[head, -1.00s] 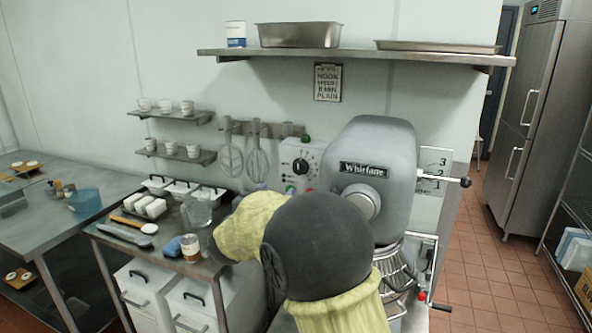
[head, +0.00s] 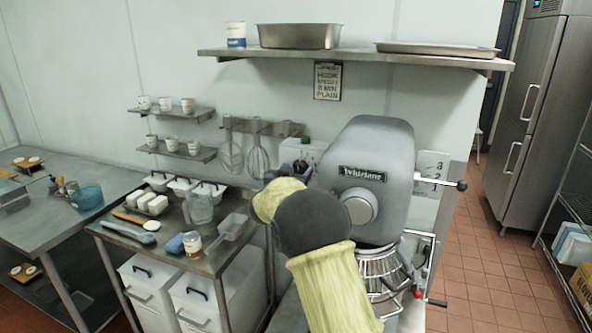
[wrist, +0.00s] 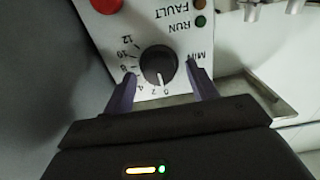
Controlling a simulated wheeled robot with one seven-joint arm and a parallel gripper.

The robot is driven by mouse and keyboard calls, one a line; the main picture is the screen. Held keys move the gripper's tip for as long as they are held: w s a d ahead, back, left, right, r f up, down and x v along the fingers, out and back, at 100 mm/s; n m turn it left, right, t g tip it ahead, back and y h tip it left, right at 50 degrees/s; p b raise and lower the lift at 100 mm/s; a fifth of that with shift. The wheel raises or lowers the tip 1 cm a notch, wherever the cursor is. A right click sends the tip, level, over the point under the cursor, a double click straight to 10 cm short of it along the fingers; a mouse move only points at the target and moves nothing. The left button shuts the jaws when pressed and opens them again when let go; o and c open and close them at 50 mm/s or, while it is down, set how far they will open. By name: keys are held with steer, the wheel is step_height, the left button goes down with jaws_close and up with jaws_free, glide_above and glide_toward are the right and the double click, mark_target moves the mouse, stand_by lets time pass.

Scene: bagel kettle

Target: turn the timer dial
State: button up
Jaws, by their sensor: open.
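The timer dial (wrist: 158,65) is a round black knob on a white panel, seen upside down in the wrist view. Its white mark points down, near the 0 of the printed minute scale. My gripper (wrist: 161,80) is open, with one purple finger on each side of the dial. Gaps show between the fingers and the knob; I cannot tell whether the tips reach its depth. In the head view my arm hides the dial, and only the top of the control box (head: 303,150) shows beside the mixer (head: 372,150).
In the wrist view a red button (wrist: 106,4) and the RUN and FAULT lamps (wrist: 200,12) sit on the panel. Whisks (head: 258,158) hang left of the box. A cart (head: 215,262) with a pitcher (head: 199,208) and tubs stands at left. A shelf (head: 360,57) is above.

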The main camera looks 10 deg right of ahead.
steer(key=c, duration=1)
